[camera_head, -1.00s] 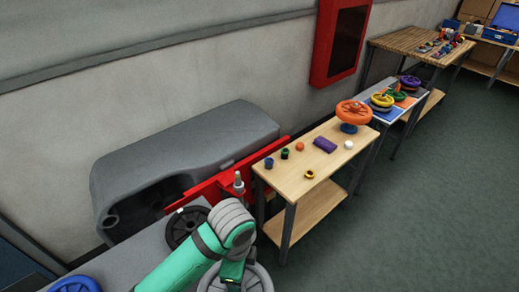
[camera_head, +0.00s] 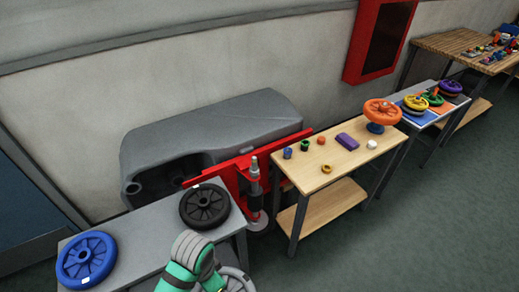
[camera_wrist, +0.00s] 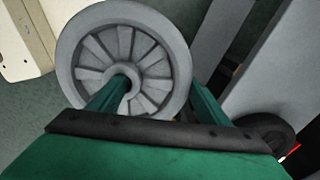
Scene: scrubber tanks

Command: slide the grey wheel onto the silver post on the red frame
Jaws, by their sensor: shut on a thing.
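The grey wheel (camera_wrist: 88,72) has a spoked face and a hub hole. My gripper (camera_wrist: 160,88) is shut on it, with one finger at the hub and the other outside the rim. In the head view the wheel (camera_head: 238,283) shows only partly at the bottom edge, behind my arm, and the fingertips are hidden. The silver post (camera_head: 254,165) stands upright at the red frame (camera_head: 228,177), with a dark part below its tip. The held wheel is apart from the post, nearer to me.
A grey table (camera_head: 150,225) holds a blue wheel (camera_head: 87,260) and a black wheel (camera_head: 204,206). A large grey housing (camera_head: 210,135) stands behind the frame. A wooden table (camera_head: 320,175) with small parts and an orange wheel (camera_head: 382,111) is right of it. Floor is clear at lower right.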

